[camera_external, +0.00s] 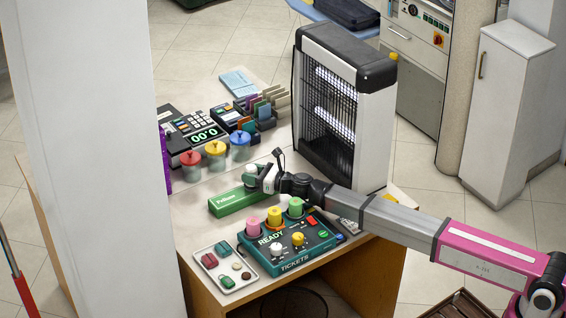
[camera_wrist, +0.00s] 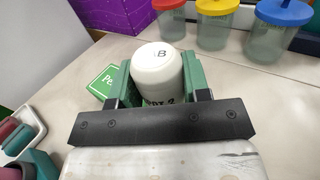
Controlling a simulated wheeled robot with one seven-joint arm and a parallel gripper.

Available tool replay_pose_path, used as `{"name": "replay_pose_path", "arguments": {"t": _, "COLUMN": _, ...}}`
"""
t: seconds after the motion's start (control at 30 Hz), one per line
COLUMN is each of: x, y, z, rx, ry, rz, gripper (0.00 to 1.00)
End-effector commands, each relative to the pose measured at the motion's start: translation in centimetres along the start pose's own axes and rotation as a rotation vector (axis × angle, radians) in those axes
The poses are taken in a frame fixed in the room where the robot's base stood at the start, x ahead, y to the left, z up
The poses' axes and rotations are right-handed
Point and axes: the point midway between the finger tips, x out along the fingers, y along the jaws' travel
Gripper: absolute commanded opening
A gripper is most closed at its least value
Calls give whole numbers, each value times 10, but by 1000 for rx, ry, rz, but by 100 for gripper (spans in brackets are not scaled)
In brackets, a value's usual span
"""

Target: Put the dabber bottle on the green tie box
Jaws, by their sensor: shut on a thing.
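A white dabber bottle (camera_wrist: 158,75) with the letter B on its top is between my gripper's green finger pads in the wrist view. In the external view its white top (camera_external: 251,168) shows beside my gripper (camera_external: 253,178), which is shut on it. The green tie box (camera_external: 232,202) lies flat on the counter, and the bottle is over its far right end. A corner of the box (camera_wrist: 103,80) shows at left of the bottle in the wrist view. The bottle's lower part is hidden, so I cannot tell whether it touches the box.
A teal ticket console (camera_external: 287,262) with coloured knobs and a white tray (camera_external: 224,285) of small items stand in front. Jars with red, yellow and blue lids (camera_external: 216,156) stand behind left. A black-and-white lamp unit (camera_external: 377,135) stands behind right, close to my arm.

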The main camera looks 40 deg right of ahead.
Motion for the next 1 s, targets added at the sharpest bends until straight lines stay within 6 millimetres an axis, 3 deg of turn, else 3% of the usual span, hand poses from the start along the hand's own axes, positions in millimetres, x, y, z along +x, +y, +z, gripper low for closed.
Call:
{"name": "replay_pose_path", "arguments": {"t": 0.3, "x": 0, "y": 0, "z": -2, "rx": -1, "ry": 0, "rz": 0, "gripper": 13}}
{"name": "replay_pose_path", "arguments": {"t": 0.33, "x": 0, "y": 0, "z": -2, "rx": -1, "ry": 0, "rz": 0, "gripper": 50}}
{"name": "replay_pose_path", "arguments": {"t": 0.4, "x": 0, "y": 0, "z": -2, "rx": -1, "ry": 0, "rz": 0, "gripper": 69}}
{"name": "replay_pose_path", "arguments": {"t": 0.77, "x": -1, "y": 0, "z": 1, "rx": 0, "ry": -1, "rz": 0, "gripper": 69}}
{"name": "replay_pose_path", "arguments": {"t": 1.0, "x": -35, "y": 1, "z": 1, "rx": 0, "ry": -1, "rz": 1, "gripper": 69}}
